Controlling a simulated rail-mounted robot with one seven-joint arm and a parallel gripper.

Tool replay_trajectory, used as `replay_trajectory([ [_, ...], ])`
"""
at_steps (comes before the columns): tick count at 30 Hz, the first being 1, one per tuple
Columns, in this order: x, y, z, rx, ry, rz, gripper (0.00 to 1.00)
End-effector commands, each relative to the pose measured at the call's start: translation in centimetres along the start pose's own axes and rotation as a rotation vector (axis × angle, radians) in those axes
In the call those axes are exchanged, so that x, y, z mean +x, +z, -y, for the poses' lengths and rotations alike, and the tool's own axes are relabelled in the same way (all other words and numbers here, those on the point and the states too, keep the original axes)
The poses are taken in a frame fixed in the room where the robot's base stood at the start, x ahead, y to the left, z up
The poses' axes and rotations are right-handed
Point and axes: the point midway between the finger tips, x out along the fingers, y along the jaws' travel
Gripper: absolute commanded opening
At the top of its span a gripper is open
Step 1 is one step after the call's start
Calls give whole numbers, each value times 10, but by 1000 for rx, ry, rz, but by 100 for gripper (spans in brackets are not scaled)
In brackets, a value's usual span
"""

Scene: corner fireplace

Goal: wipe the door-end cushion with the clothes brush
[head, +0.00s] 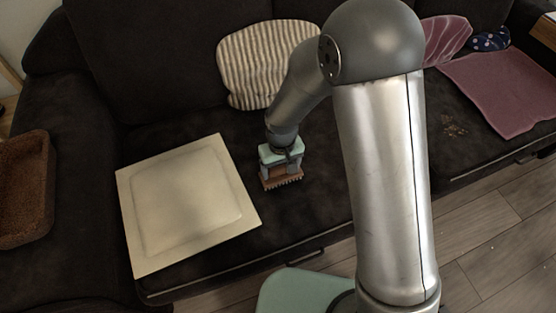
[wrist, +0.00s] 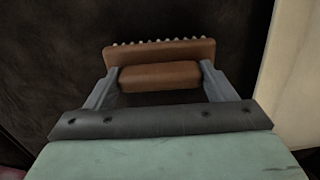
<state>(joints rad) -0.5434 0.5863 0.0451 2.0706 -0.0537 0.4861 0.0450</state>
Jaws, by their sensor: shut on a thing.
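The clothes brush has a brown wooden body (head: 284,177) with a row of pale bristle tips along its lower edge. My gripper (head: 281,170) is shut on it, above the dark sofa's seat (head: 310,205). In the wrist view the brush (wrist: 160,48) sits between the two grey fingers of my gripper (wrist: 159,77), bristles facing away. I cannot tell whether the bristles touch the seat. A patch of light brown crumbs (head: 453,126) lies on the seat to the right, beyond my arm. Which seat cushion is at the door end cannot be told. My arm hides the middle of the sofa.
A cream square tray or board (head: 127,195) lies on the seat left of the brush. A striped pillow (head: 262,62) leans on the backrest. A pink cloth (head: 500,90) and a dark patterned item (head: 488,40) lie at right. A brown basket (head: 22,190) is at left.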

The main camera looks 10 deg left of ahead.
Motion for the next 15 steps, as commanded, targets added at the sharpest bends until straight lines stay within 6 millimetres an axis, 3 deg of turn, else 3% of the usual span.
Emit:
replay_trajectory([
  [15, 0, 48, -1, 3, 0, 1, 59],
])
